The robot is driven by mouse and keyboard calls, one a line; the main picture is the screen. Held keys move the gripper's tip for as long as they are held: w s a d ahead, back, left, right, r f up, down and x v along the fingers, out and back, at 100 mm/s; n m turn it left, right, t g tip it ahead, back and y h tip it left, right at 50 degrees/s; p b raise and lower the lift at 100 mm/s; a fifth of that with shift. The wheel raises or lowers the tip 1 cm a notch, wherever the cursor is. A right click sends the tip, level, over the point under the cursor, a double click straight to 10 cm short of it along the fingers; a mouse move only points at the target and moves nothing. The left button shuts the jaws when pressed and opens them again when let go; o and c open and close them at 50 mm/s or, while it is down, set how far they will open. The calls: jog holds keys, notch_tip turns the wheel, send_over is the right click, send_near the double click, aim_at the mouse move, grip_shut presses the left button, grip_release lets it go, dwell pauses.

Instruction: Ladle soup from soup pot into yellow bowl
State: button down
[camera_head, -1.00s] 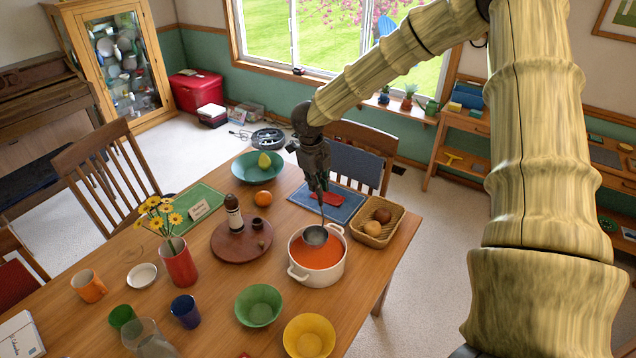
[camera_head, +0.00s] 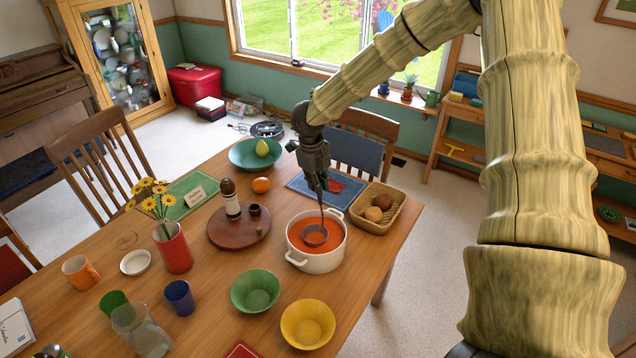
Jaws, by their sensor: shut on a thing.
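The white soup pot (camera_head: 318,262) stands on the wooden table and holds orange-red soup (camera_head: 331,224). My gripper (camera_head: 321,190) is above the pot, shut on the upper handle of a ladle. The ladle (camera_head: 315,236) hangs down, its round bowl inside the pot at the soup's surface. Whether soup is in the ladle's bowl is hard to tell. The yellow bowl (camera_head: 307,325) stands at the table's front edge, below the pot in the picture, and looks empty.
A green bowl (camera_head: 255,292) stands left of the yellow bowl. A bread basket (camera_head: 392,219) is close to the pot's right, and a round wooden board (camera_head: 238,233) with a bottle (camera_head: 231,200) is on its left. A red vase of flowers (camera_head: 173,247) stands further left.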

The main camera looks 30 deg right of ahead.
jog(key=shift+f+b, duration=0.8)
jog(key=shift+f, duration=1.5)
jog(key=shift+r+p, duration=4.65)
jog(key=shift+r, duration=1)
jog(key=shift+r+p, duration=0.3)
jog(key=shift+r, duration=1.1)
